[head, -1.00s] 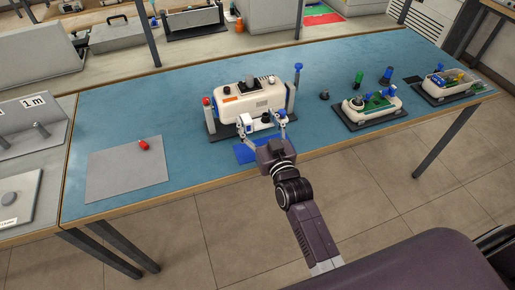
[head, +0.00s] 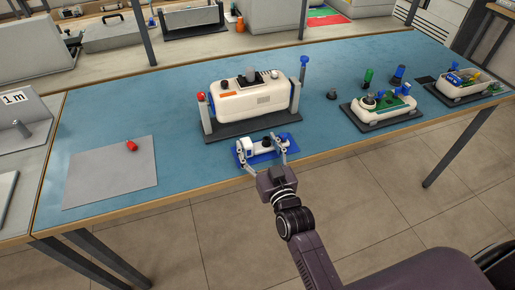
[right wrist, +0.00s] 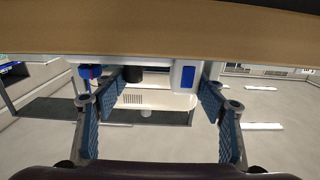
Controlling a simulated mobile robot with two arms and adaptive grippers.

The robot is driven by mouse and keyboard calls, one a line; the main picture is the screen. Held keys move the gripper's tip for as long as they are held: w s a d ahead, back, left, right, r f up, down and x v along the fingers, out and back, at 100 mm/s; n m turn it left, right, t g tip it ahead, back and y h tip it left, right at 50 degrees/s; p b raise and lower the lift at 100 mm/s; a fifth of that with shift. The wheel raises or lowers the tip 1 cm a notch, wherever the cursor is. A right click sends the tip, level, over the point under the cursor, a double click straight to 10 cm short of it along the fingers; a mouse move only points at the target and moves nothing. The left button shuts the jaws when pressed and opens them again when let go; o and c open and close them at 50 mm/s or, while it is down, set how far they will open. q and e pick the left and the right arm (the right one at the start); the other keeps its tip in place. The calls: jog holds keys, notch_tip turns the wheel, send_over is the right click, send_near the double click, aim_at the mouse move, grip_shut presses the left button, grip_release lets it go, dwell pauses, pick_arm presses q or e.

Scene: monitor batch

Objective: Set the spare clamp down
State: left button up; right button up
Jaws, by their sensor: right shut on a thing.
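My right gripper (head: 265,158) is shut on the spare clamp (head: 266,149), a white bar with blue end parts and a dark knob. The clamp is at the blue mat (head: 262,160) near the table's front edge; I cannot tell if it touches. My left gripper is not in view.
A white monitor (head: 250,98) in a dark stand is just behind the clamp. A grey mat (head: 105,175) with a red part (head: 132,146) lies left. Two smaller white devices (head: 385,106) (head: 460,84) stand right. Blue table (head: 190,140) is bare between.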

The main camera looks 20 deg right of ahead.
jog(key=shift+r, duration=0.1)
jog(key=shift+s, duration=0.1)
jog(key=shift+f, duration=0.25)
jog(key=o, duration=1.3)
jog(key=shift+r, duration=0.2)
jog(key=shift+s+f, duration=0.15)
jog(key=shift+s, duration=0.15)
jog(key=s, duration=1.1)
jog(key=shift+s+d+b, duration=0.2)
jog(key=shift+b, duration=0.1)
